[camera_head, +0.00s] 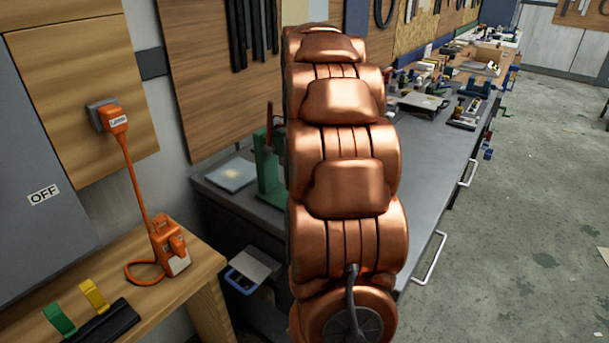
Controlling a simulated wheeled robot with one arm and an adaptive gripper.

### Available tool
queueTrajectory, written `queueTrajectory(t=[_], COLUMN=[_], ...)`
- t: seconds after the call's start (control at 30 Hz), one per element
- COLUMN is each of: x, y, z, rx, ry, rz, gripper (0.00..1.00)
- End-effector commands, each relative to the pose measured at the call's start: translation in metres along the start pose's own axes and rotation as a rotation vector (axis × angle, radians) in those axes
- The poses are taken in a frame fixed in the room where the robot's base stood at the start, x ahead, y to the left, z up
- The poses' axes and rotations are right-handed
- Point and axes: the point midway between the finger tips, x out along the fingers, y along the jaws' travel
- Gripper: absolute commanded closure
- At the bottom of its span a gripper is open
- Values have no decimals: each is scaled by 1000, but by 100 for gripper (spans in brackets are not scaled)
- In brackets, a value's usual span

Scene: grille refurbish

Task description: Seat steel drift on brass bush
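I cannot make out the steel drift or the brass bush in this view. My copper-coloured arm fills the middle of the picture and hides much of the grey workbench (432,192) behind it. My gripper is not visible. A green upright stand (267,172) with a dark red bar on top stands on the bench just left of my arm, partly hidden by it. I cannot tell what it holds.
A pale square plate (231,174) lies on the bench's left end. Tools and vises crowd the far bench. A wooden table (185,300) at lower left bears an orange device (170,247), corded to a wall plug. The concrete floor (530,210) at right is mostly clear.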

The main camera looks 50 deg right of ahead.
Motion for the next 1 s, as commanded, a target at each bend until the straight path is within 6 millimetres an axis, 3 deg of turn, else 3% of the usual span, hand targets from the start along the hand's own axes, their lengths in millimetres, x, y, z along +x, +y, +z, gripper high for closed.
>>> queueTrajectory(t=[0.8,0.83,1.0], x=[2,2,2], y=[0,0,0], z=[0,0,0], rx=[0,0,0], ry=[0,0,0], rz=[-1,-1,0], gripper=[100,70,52])
